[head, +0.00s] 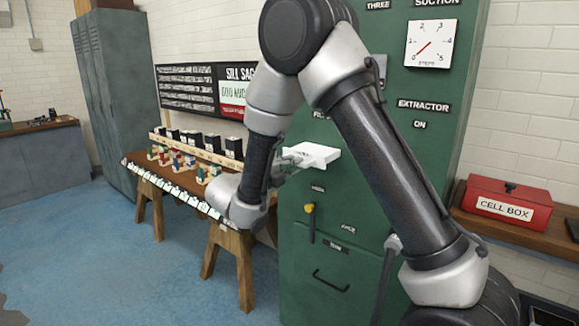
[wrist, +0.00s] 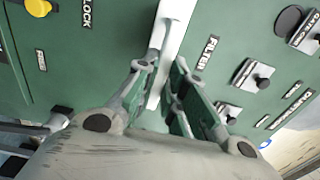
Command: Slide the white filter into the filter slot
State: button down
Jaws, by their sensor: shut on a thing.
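The white filter (head: 312,155) is a flat white block in front of the green cabinet (head: 300,235). My gripper (head: 284,163) is shut on its left end in the head view. In the wrist view the filter (wrist: 176,22) is a white strip running up from between my gripper's fingers (wrist: 162,75). It lies beside the FILTER label (wrist: 207,52) on the green panel. The slot opening does not show, so I cannot tell whether the filter's far end is inside it.
A yellow-topped lever (head: 310,212) is below the filter on the cabinet. A wooden bench (head: 190,183) with small coloured blocks stands to the left. A red cell box (head: 505,203) sits on a shelf at right. A dial (head: 431,44) is above.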

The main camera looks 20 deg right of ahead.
aim_at(311, 155)
jog(key=shift+x, duration=5.35)
jog(key=c, duration=1.4)
grip_release()
jog(key=shift+f, duration=0.1)
jog(key=shift+a, duration=0.1)
jog(key=v, duration=1.2)
